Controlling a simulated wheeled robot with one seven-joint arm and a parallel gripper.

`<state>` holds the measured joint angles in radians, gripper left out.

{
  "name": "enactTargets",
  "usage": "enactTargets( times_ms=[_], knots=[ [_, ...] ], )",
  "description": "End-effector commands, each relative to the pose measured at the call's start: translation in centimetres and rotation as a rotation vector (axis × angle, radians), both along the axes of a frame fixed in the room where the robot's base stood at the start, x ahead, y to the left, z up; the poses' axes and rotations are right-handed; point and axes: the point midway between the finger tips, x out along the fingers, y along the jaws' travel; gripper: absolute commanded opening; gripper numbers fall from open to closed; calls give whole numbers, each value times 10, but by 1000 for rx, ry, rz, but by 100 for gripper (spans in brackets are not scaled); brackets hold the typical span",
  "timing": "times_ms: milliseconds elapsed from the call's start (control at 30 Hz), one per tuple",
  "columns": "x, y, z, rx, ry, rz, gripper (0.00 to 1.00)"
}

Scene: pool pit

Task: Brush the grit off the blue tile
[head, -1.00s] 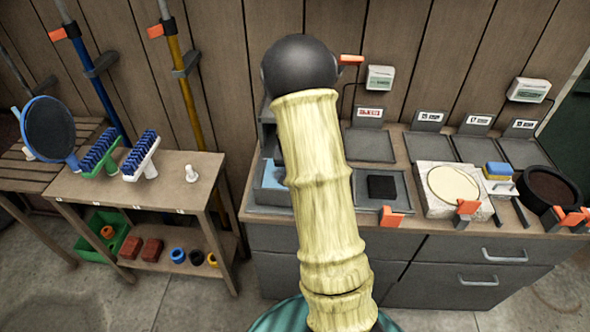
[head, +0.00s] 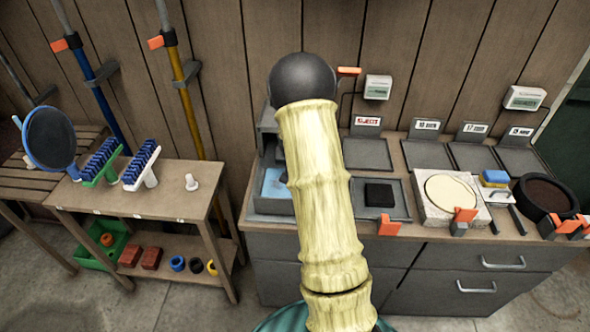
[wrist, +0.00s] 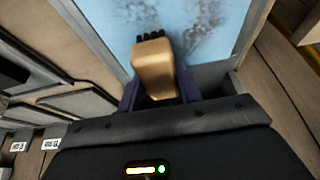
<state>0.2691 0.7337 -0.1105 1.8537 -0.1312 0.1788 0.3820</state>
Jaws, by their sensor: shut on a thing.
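The blue tile (wrist: 215,25) fills the top of the wrist view, with dark grit smeared in patches over it. In the head view a strip of the tile (head: 273,186) shows in a grey tray at the left end of the counter, partly hidden by my arm. My gripper (wrist: 159,88) is shut on a small brush (wrist: 153,62) with a tan wooden handle and black bristles. The bristles are over the tile's near part; I cannot tell whether they touch it. The head view hides my gripper behind the arm.
Right of the tile, the counter holds a black square on a grey tray (head: 395,212), a round cream disc (head: 450,194), a blue-yellow sponge (head: 494,178) and a dark round pan (head: 546,195). A wooden side table (head: 140,205) with blue-bristled brushes stands left.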

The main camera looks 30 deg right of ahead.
Motion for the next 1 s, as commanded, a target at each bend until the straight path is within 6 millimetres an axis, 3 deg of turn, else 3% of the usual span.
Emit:
enactTargets(
  times_ms=[233, 567, 1000],
  knots=[
    [12, -8, 2, 0, 0, 0, 16],
    [13, -8, 3, 0, -1, 0, 16],
    [13, -8, 38, 0, -2, -1, 16]
  ],
)
